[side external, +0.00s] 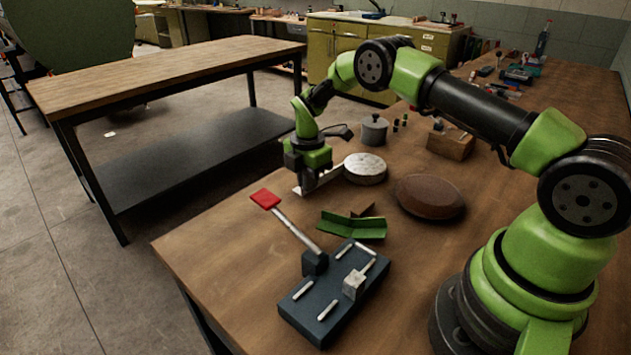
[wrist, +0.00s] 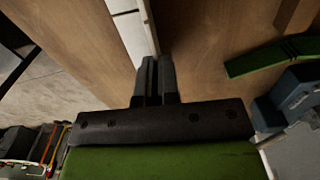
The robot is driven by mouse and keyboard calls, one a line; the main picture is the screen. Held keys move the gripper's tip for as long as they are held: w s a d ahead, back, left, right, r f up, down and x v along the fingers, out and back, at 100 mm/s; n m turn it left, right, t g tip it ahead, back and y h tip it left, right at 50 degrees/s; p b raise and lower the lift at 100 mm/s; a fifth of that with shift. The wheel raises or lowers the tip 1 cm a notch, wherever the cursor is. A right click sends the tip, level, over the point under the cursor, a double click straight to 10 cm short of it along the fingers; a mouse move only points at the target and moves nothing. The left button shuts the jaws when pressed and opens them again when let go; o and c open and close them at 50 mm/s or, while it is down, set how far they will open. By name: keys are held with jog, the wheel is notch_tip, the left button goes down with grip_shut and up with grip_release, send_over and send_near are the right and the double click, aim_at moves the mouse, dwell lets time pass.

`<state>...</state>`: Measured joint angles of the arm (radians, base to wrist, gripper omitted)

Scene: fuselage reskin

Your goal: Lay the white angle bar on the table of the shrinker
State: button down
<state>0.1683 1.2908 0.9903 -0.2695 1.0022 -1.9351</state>
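The white angle bar (side external: 324,176) is at the far left part of the wooden bench, on it or just above it; I cannot tell which. In the wrist view, the bar (wrist: 128,30) runs from the top edge down to my fingertips. My gripper (side external: 304,188) points down at the bar's near end. In the wrist view, the fingers (wrist: 156,62) are close together, with the bar's upright flange between them. The shrinker (side external: 335,287), a dark blue-grey base with metal pins and a red-ended lever (side external: 266,199), stands at the front of the bench.
A green angle piece (side external: 352,226) lies between the bar and the shrinker, with a small brown block (side external: 363,210) behind it. A round pale disc (side external: 365,168) is close beside the bar. A brown oval form (side external: 429,197) and a lidded grey pot (side external: 374,131) stand nearby.

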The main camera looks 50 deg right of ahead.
notch_tip(320, 180, up, 15)
jog(key=shift+n, duration=0.4)
jog(key=s+a, duration=0.3)
jog(key=a, duration=0.2)
jog(key=s+a, duration=0.3)
jog(key=a, duration=0.2)
jog(key=s+a, duration=0.3)
jog(key=a, duration=0.2)
jog(key=shift+s+a+f, duration=0.1)
jog(key=shift+a+f, duration=0.05)
jog(key=shift+f, duration=0.1)
send_over(323, 307)
jog(key=shift+f, duration=2.75)
jog(key=shift+f, duration=2.8)
jog(key=shift+f, duration=0.7)
